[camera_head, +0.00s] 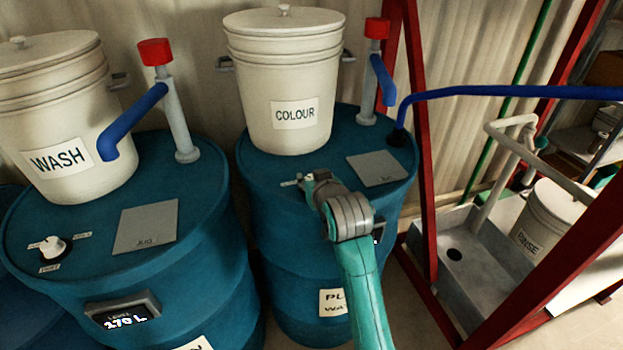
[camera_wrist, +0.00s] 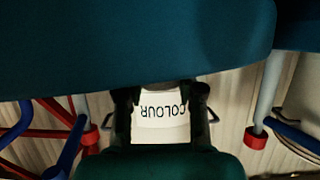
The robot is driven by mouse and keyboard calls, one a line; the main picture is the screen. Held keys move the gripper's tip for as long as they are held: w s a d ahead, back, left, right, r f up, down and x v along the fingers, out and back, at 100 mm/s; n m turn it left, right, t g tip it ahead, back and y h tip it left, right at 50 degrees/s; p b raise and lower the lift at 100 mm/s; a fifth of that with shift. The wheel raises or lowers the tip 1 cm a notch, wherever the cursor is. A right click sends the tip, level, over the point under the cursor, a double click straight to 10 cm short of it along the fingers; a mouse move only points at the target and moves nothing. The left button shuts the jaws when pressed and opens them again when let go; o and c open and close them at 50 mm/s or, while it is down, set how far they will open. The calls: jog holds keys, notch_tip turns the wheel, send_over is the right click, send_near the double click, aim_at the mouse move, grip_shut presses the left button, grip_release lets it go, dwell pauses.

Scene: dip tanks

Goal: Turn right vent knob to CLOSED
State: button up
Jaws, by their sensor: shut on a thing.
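My gripper (camera_head: 311,184) points down at the top of the right blue drum (camera_head: 262,168), where the right vent knob is. My arm hides the knob in the head view; only a small pale label (camera_head: 290,183) shows at its left. In the wrist view my gripper (camera_wrist: 160,90) has its two dark fingers at the drum's edge, shut on the knob. Only a dim greyish sliver shows between them, so the knob's pointer direction cannot be read. The left drum's white vent knob (camera_head: 52,246) stands free among its labels.
A COLOUR bucket (camera_head: 290,85) stands behind my gripper, and a grey plate (camera_head: 377,168) lies to its right. A WASH bucket (camera_head: 60,120) and a JUG plate (camera_head: 146,226) are on the left drum (camera_head: 200,230). Red-capped pipes (camera_head: 180,120) rise nearby. A red frame and sink (camera_head: 470,260) are right.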

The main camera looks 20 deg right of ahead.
dwell(0.3)
jog(key=o, duration=1.1)
jog(key=shift+o, duration=0.2)
jog(key=v, duration=1.2)
jog(key=shift+d, duration=0.2)
